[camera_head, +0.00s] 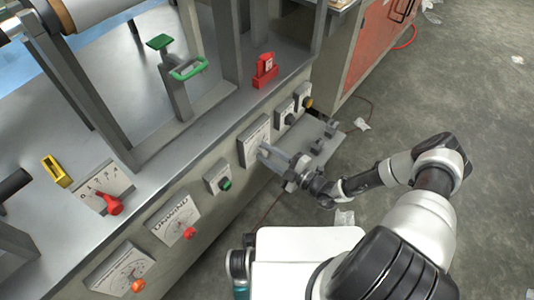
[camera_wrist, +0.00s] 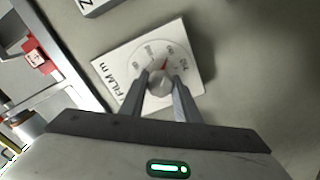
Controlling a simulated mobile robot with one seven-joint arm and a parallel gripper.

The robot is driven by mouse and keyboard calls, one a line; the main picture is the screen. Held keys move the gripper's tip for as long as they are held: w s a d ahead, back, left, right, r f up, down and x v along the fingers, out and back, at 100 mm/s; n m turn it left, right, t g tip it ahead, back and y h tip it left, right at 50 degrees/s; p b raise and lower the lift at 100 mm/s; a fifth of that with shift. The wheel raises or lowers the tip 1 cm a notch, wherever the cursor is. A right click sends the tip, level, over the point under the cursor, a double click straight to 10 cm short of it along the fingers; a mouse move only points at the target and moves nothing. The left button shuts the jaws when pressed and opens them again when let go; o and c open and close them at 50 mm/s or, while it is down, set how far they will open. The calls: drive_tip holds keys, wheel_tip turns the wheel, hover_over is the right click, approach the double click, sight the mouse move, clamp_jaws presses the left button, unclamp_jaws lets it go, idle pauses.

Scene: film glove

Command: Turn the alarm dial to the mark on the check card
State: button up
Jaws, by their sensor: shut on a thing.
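A white dial plate (camera_wrist: 115,62) printed "FILM m" fills the middle of the wrist view, with small numbers around a round grey knob (camera_wrist: 159,84). The knob's red pointer mark (camera_wrist: 164,66) points up and slightly right in that view. My gripper (camera_wrist: 160,84) is shut on this knob, one finger on each side. In the head view my gripper (camera_head: 268,152) reaches the same plate (camera_head: 254,138) on the machine's front, and covers the knob there. I cannot make out a check card in either view.
Other controls line the machine front: an "UNWIND" plate with a red knob (camera_head: 189,233), an orange knob (camera_head: 138,285), a green button (camera_head: 225,184) and a black knob (camera_head: 290,119). A red block (camera_head: 265,70) stands on the ledge. The floor right of the machine is mostly clear.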

drive_tip(key=o, duration=1)
drive_tip(key=shift+o, duration=0.2)
drive_tip(key=p+v, duration=0.2)
drive_tip(key=v, duration=1.5)
drive_tip(key=shift+s+d, duration=0.2)
